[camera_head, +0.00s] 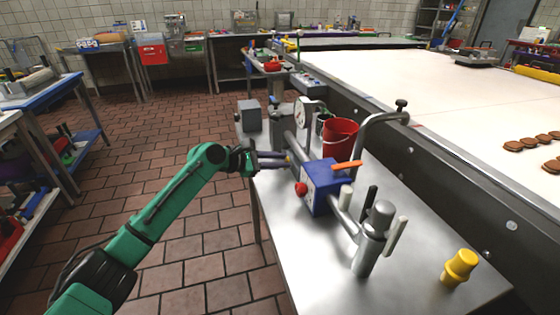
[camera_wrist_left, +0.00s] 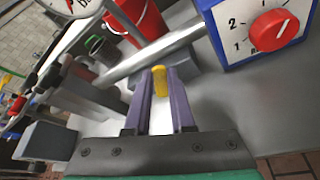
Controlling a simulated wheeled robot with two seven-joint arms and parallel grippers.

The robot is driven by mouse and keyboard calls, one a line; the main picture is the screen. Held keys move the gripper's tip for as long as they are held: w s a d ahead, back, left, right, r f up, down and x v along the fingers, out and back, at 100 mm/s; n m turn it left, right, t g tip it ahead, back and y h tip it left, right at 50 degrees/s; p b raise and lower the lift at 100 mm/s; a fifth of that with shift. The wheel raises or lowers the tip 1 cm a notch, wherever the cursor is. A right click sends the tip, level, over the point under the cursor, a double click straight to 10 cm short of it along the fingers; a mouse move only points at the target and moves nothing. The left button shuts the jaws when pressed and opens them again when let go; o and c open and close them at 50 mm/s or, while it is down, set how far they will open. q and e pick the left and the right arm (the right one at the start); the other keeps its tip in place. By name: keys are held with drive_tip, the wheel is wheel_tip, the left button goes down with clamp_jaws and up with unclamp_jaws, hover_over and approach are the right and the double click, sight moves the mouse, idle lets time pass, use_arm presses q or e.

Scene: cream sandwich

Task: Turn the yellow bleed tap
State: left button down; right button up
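The yellow bleed tap (camera_wrist_left: 159,80) is a small upright yellow piece by the grey pipe in the left wrist view. It stands between the purple fingertips of my left gripper (camera_wrist_left: 160,85) and fills the gap between them, so the fingers look shut on it. In the head view my left gripper (camera_head: 286,158) reaches in from the left at the pipework, and only a speck of yellow shows at its tips. My right gripper is not in view.
A blue box (camera_head: 322,187) with a red knob (camera_head: 301,189) and an orange lever (camera_head: 346,165) sits close to the gripper. A red bucket (camera_head: 340,138), gauge (camera_head: 301,112) and yellow capped piece (camera_head: 460,267) share the steel table. The conveyor (camera_head: 440,95) lies behind.

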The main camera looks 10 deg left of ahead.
use_arm(q)
drive_tip(key=shift+s+d+f+m+t+p, duration=0.15)
drive_tip(key=shift+s+m+t+p, duration=0.3)
drive_tip(key=shift+p, duration=0.65)
drive_tip(key=shift+d+f+m+t+p, duration=0.15)
drive_tip(key=shift+m+t+p, duration=0.1)
drive_tip(key=shift+m+p, duration=0.3)
drive_tip(key=shift+s+f+m, duration=0.15)
drive_tip(key=shift+f+m, duration=0.05)
drive_tip(key=shift+m, duration=0.1)
drive_tip(key=shift+s+f+m+t, duration=0.2)
drive_tip(key=shift+f+m+t, duration=0.1)
drive_tip(key=shift+m+t, duration=0.2)
drive_tip(key=shift+s+d+f+m+t+b, duration=0.15)
drive_tip(key=shift+f+m+t+b, duration=0.25)
drive_tip(key=shift+m, duration=0.4)
